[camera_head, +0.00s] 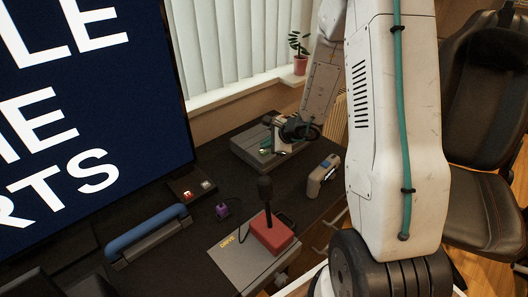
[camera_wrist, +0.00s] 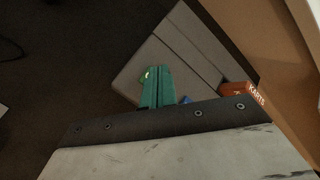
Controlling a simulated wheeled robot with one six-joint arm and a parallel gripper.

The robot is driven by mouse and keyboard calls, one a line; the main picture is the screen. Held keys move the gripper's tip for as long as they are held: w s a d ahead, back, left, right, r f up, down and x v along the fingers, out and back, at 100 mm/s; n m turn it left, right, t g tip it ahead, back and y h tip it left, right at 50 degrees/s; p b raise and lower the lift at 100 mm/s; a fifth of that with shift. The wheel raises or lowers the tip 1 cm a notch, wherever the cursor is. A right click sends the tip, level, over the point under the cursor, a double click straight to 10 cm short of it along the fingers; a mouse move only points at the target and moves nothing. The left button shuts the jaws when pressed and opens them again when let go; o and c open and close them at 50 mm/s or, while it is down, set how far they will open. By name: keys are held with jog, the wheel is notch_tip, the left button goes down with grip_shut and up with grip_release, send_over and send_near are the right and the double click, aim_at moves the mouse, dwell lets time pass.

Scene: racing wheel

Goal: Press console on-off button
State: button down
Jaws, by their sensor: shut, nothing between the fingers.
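The console (camera_head: 244,150), a flat grey box, lies at the back right of the dark table. In the wrist view its grey ridged top (camera_wrist: 185,45) fills the upper middle. My gripper (camera_head: 266,149) is over the console's front part in the head view. Its green fingers (camera_wrist: 160,86) are together and empty in the wrist view. I cannot tell whether the fingers touch the console. My own wrist hides part of the console's front.
An orange-red piece marked KARTS (camera_wrist: 240,90) is at the console's edge. A red-based joystick (camera_head: 270,232), a small purple block (camera_head: 222,211) and a blue-topped bar (camera_head: 146,230) stand nearer. A large screen (camera_head: 90,110) is at left.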

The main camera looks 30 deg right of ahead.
aim_at(266, 152)
dwell(0.4)
jog(key=shift+f, duration=0.45)
dwell(0.3)
jog(key=shift+r, duration=0.45)
jog(key=shift+r, duration=3)
